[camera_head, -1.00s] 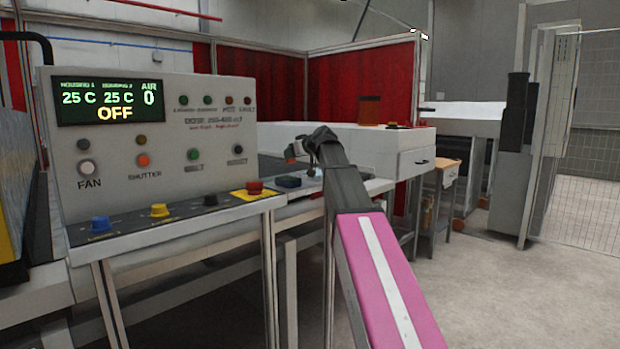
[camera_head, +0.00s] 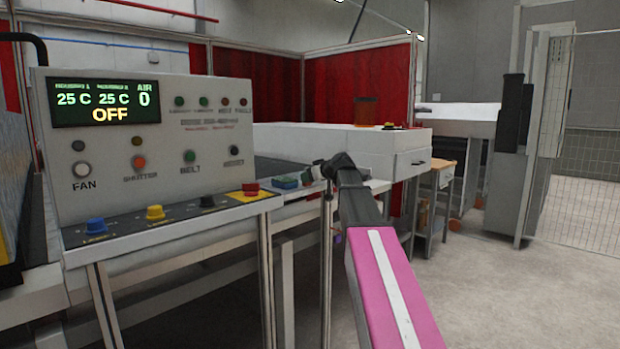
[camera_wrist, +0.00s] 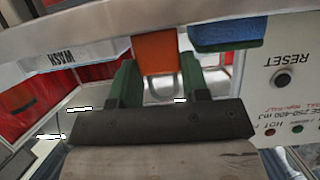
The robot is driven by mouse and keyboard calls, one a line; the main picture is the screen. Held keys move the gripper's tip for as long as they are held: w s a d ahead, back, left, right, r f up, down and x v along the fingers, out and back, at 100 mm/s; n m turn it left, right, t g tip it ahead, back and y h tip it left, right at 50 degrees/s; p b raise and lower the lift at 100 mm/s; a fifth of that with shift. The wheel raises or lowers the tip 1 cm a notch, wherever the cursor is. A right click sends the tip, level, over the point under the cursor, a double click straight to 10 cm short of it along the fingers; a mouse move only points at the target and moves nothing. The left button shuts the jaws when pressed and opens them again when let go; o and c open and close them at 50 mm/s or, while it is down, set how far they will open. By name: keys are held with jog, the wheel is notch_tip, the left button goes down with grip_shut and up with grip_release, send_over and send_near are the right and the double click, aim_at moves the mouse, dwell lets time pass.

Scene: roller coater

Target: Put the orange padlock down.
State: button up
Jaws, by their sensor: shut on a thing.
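The orange padlock (camera_wrist: 156,54) shows in the wrist view with its grey shackle (camera_wrist: 164,88) toward my palm. My gripper (camera_wrist: 158,76) has green fingers on either side of it and is shut on it. A long pale edge runs just past the padlock body; I cannot tell whether they touch. In the head view my gripper (camera_head: 314,173) is small and low, by the console's right end. I cannot make out the padlock there.
A blue block with a green edge (camera_wrist: 228,34) is close beside the padlock; it seems to be the small block (camera_head: 286,183) on the ledge. A control console (camera_head: 150,150) stands left, with a red button (camera_head: 251,188). A white cabinet (camera_head: 350,145) stands behind.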

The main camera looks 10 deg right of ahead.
jog(key=shift+f, duration=0.1)
jog(key=o, duration=1)
jog(key=shift+c, duration=0.2)
jog(key=v, duration=1.2)
jog(key=shift+r, duration=0.2)
